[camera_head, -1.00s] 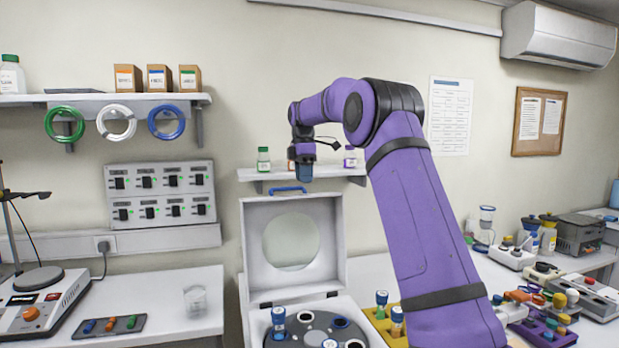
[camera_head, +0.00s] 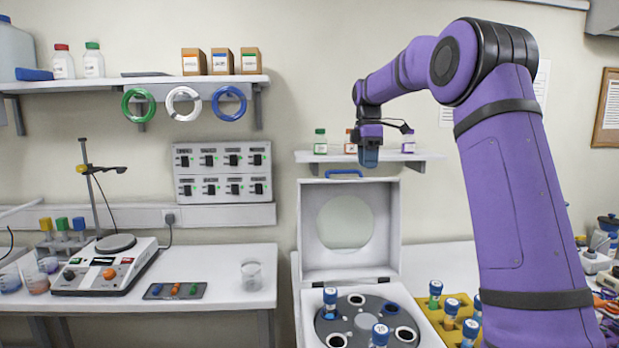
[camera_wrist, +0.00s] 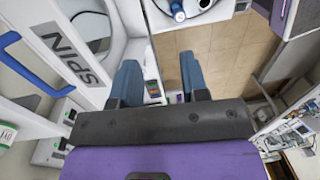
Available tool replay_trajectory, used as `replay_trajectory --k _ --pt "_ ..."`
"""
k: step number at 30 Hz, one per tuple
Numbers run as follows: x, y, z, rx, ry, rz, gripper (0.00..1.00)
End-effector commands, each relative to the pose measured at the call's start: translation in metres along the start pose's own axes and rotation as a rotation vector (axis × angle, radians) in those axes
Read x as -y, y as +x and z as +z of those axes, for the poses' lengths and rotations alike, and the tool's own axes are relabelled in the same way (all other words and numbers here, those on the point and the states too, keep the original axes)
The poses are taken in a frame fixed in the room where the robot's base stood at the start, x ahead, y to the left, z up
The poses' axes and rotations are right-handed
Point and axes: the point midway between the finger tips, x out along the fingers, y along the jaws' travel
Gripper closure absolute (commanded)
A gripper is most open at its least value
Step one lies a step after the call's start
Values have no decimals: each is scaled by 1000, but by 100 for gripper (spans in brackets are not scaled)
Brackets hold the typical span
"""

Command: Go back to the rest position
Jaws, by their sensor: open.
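My purple arm rises on the right of the head view. My gripper (camera_head: 369,157) hangs from its end, fingers down, above the raised lid of the white centrifuge (camera_head: 309,240) and in front of the small wall shelf. In the wrist view the two blue fingers (camera_wrist: 160,85) stand apart with nothing between them. The wrist view also shows the lid with the word SPIN and a blue handle. The open centrifuge has a grey rotor (camera_head: 362,323) with blue-capped tubes standing in it.
A yellow rack (camera_head: 462,310) with blue-capped tubes stands right of the centrifuge. Small bottles (camera_head: 320,142) stand on the wall shelf (camera_head: 430,156) close to my gripper. The left bench holds a hotplate (camera_head: 105,266), a tray of coloured pieces (camera_head: 175,291) and a glass beaker (camera_head: 251,275).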

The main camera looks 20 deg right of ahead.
Motion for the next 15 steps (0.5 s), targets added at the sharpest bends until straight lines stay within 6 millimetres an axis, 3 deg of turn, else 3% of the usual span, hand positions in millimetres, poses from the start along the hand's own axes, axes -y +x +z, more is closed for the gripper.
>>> replay_trajectory --k 8,15 --pt "12 -6 -7 4 28 17 59" --pt "66 -24 -33 11 178 87 59"
